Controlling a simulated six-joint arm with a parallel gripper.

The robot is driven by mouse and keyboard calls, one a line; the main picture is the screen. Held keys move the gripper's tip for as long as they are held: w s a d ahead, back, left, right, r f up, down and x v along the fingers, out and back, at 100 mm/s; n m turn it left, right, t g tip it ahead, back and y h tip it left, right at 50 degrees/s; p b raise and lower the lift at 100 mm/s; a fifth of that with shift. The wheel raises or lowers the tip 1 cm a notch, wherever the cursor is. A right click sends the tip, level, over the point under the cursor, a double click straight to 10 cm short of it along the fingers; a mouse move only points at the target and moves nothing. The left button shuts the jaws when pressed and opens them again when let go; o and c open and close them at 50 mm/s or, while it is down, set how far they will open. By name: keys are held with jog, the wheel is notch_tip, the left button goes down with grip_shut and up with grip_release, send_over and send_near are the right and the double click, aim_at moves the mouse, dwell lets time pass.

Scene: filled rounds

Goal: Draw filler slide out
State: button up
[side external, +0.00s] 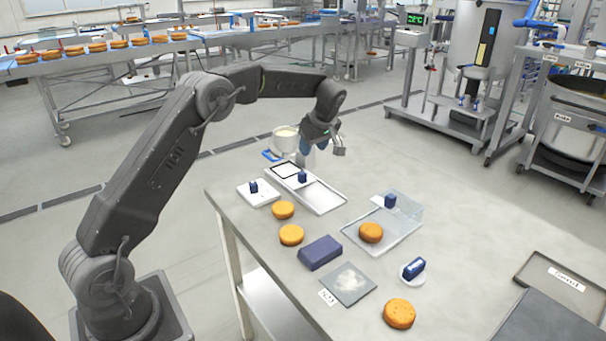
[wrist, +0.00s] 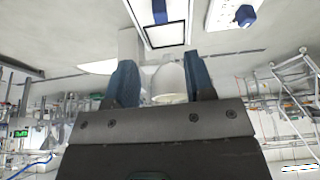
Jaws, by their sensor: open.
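A long pale tray-like unit (side external: 318,198) stands near the table's far left edge. At its far end is a flat white slide plate (side external: 287,170) with a black outline and a blue knob (side external: 302,176). In the wrist view the black-outlined plate (wrist: 168,35) and its blue knob (wrist: 159,10) show at the top. A white cup-like hopper (side external: 285,139) stands behind it. My gripper (side external: 318,150) is over the unit's far end, open. In the wrist view a white rounded nozzle (wrist: 169,82) appears between its blue fingers (wrist: 160,78); contact cannot be told.
A white plate with a blue knob (side external: 264,197) lies left of the unit. Orange rounds (side external: 291,235), a dark blue block (side external: 320,252), a clear tray (side external: 400,238) and a bag on a dark sheet (side external: 349,283) lie nearer. A grey tray (side external: 535,283) is at right. The table's right middle is clear.

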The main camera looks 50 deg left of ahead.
aim_at(303, 173)
jog(key=x, duration=1.2)
jog(key=shift+f, duration=0.2)
jog(key=shift+c, duration=0.2)
grip_shut()
